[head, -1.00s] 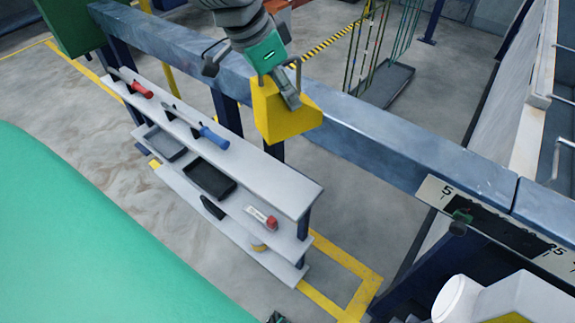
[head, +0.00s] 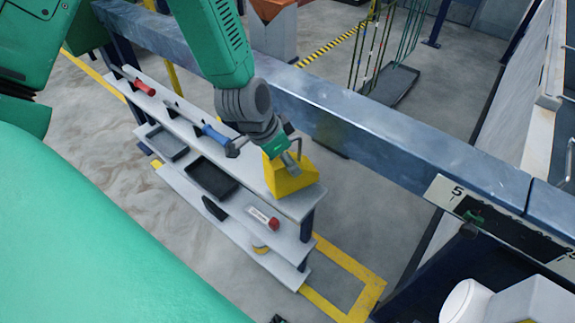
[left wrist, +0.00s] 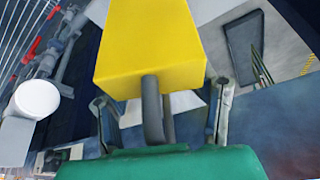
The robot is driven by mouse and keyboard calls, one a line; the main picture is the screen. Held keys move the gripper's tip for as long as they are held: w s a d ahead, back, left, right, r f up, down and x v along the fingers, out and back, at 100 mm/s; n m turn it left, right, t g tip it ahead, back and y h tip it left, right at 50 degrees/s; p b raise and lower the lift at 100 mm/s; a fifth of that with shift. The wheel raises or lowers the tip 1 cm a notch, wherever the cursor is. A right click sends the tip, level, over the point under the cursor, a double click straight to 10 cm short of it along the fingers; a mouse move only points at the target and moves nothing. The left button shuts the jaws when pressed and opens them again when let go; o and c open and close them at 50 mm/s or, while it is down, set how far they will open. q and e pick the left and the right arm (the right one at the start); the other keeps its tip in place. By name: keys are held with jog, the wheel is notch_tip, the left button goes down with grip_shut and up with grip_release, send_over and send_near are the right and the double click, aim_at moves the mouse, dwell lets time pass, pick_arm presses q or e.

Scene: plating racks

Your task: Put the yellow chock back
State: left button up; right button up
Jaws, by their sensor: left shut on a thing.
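The yellow chock (head: 290,179) is at the right end of the white rack's top shelf (head: 240,160) in the head view. I cannot tell whether it rests on the shelf or hangs just above it. My left gripper (head: 284,158) comes down from above and is shut on the chock's grey handle. In the left wrist view the yellow chock (left wrist: 150,45) fills the upper middle, with its dark handle between the fingers of my left gripper (left wrist: 160,108). The chock hides the shelf under it. My right gripper is not in view.
A blue-handled tool (head: 216,134) and a red-handled tool (head: 145,88) lie on the top shelf. A grey beam (head: 380,135) runs close behind the rack.

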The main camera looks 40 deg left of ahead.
pick_arm(q)
jog(key=f, duration=0.2)
jog(key=shift+w+a+f, duration=0.1)
jog(key=shift+a+f, duration=0.1)
jog(key=shift+f, duration=0.2)
jog(key=o, duration=1.7)
jog(key=shift+d, duration=0.1)
